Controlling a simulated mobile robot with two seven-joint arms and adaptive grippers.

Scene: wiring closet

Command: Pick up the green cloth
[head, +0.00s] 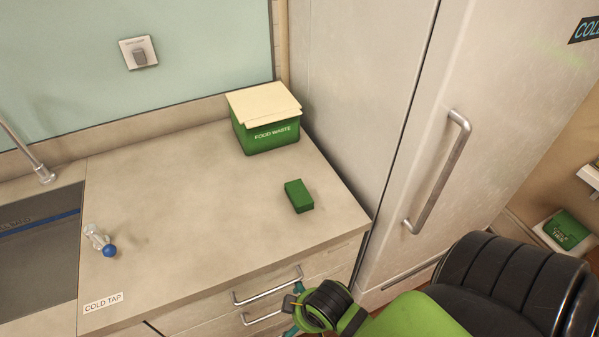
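A small green block-shaped item (299,196), which looks like the folded green cloth, lies on the counter (200,220) near its right end. My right arm comes in from the lower right. Its wrist and gripper (294,309) are at the bottom of the head view, in front of the drawers and below the cloth in the picture, clear of it. Only small teal parts of the gripper show, so its opening is unclear. My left gripper is not in view.
A green food waste bin (268,139) with a pale lid stands behind the cloth. A tap with a blue end (109,251) and a sink (40,245) are at left. A tall cabinet with a handle (437,172) rises at right. Drawer handles (268,285) stick out below the counter.

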